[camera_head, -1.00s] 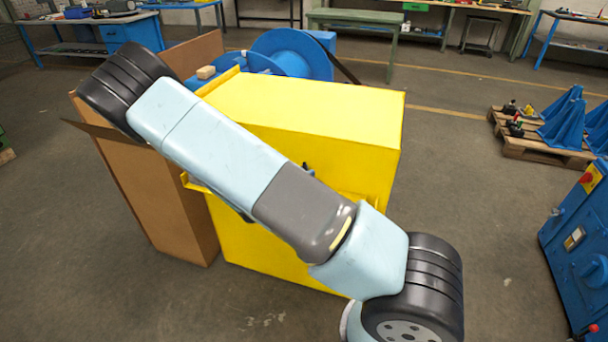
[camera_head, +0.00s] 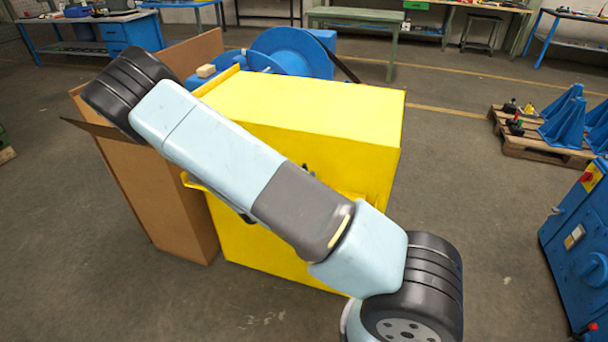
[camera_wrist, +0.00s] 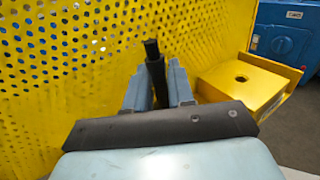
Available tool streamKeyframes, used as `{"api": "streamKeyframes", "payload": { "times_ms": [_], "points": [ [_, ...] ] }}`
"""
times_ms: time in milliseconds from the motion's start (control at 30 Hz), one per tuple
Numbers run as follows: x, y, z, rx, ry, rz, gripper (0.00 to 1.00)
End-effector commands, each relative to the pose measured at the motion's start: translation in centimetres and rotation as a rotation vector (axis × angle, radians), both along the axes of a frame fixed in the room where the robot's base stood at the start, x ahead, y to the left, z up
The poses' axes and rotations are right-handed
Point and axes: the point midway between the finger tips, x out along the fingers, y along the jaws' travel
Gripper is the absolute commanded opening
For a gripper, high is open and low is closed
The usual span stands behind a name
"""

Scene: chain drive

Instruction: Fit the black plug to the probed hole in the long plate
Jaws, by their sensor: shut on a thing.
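In the wrist view my gripper (camera_wrist: 157,74) has its two grey fingers on either side of a dark upright piece, the black plug (camera_wrist: 151,50), and is shut on it. The plug's upper end stands clear above the fingertips, in front of a yellow perforated panel (camera_wrist: 70,50). To the right of the fingers is a yellow block or ledge (camera_wrist: 235,88) with one round dark hole in its top face. I cannot tell whether this is the long plate. In the head view my gripper and the plug are hidden.
A large yellow housing (camera_head: 310,105) stands beside a brown panel (camera_head: 175,205). A blue wheel (camera_head: 295,52) is behind it. A wooden pallet (camera_head: 540,150) with blue parts and a blue cabinet (camera_head: 580,245) are at the right. Floor between is clear.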

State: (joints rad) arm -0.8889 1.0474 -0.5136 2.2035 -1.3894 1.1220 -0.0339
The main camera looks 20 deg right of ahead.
Motion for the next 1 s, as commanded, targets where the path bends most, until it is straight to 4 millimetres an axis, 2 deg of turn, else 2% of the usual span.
{"api": "streamKeyframes", "payload": {
  "times_ms": [1000],
  "points": [
    [0.0,0.0,-2.0,-0.001,0.000,-0.001,0.00]
  ]
}}
